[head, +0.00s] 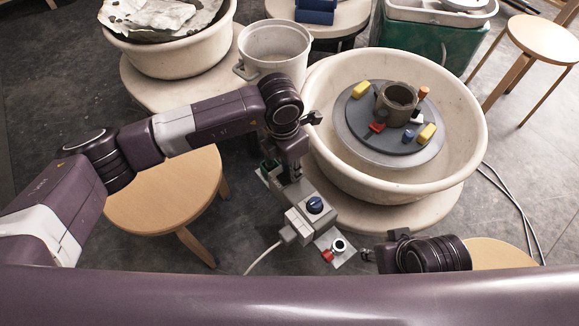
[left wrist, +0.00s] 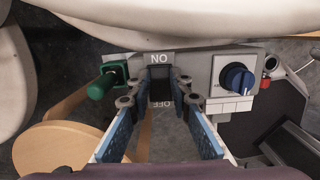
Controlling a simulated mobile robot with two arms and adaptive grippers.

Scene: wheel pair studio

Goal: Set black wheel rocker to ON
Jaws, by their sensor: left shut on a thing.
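The control panel (head: 297,222) hangs at the front of the right-hand wheel basin. The black rocker (left wrist: 160,72) is in the left wrist view, between an upside-down ON label at the top and an OFF label below. My left gripper (head: 292,178) is at the panel's far left part, beside a green knob; its fingers (left wrist: 158,100) stand on both sides of the rocker and are shut on it. The fingers partly hide the rocker, so its tilt is unclear. My right gripper (head: 372,256) is near the panel's right end, its fingers small and unclear.
A blue rotary knob (head: 315,205) sits right of the rocker, with a red button (head: 327,256) farther along. A green knob (left wrist: 101,87) is left of the fingers. The basin (head: 468,130) holds a dark wheel disc (head: 360,128) with a clay pot. A wooden stool (head: 165,195) stands left.

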